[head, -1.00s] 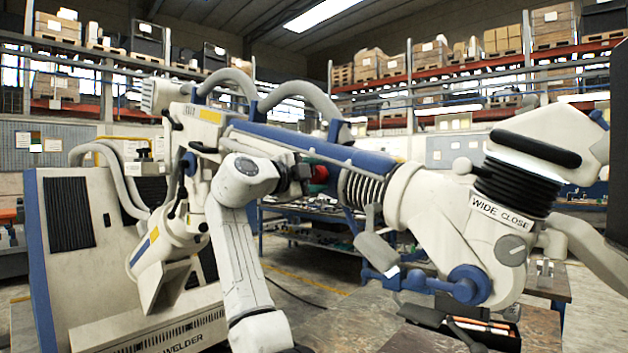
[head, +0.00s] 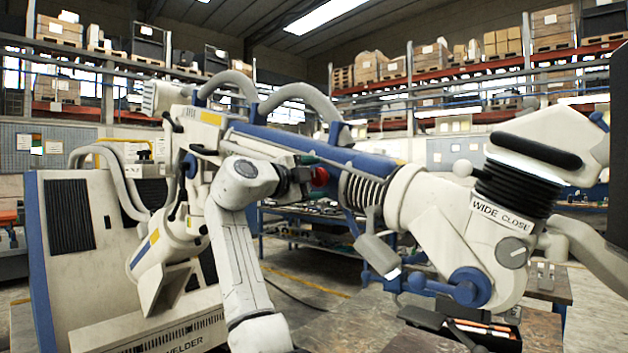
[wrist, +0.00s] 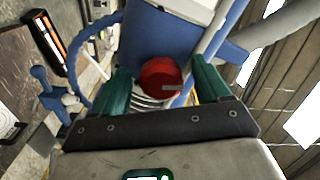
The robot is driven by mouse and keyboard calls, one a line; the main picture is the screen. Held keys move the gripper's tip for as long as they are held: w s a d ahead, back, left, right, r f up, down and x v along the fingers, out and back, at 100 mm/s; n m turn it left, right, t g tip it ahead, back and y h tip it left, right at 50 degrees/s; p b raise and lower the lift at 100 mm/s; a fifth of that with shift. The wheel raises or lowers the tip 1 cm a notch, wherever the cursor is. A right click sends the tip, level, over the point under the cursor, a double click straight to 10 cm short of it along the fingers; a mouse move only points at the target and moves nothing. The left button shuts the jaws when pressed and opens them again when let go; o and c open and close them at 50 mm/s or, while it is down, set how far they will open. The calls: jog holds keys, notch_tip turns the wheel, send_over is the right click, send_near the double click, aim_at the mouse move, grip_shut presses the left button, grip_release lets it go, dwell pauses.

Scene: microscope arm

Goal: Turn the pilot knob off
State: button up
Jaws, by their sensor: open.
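A round red knob (head: 320,177) sits on the side of the long white-and-blue microscope arm (head: 300,145), near the middle of the head view. In the wrist view the red knob (wrist: 160,77) has a small light bar mark at its right side. No label on it can be read. My gripper (wrist: 161,72) is open, with a green finger on each side of the knob and gaps at both sides. In the head view my gripper (head: 306,175) comes to the knob from the left and is partly hidden by my own arm.
A grey knob (head: 512,252) is on the right end of the microscope arm, below a "WIDE CLOSE" label (head: 500,216). A ribbed black collar (head: 517,186) is above it. A workbench (head: 310,212) stands behind, and an open tray (head: 480,328) lies at lower right.

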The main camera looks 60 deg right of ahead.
jog(key=b+v, duration=0.1)
jog(key=v, duration=0.9)
jog(key=shift+a, duration=0.35)
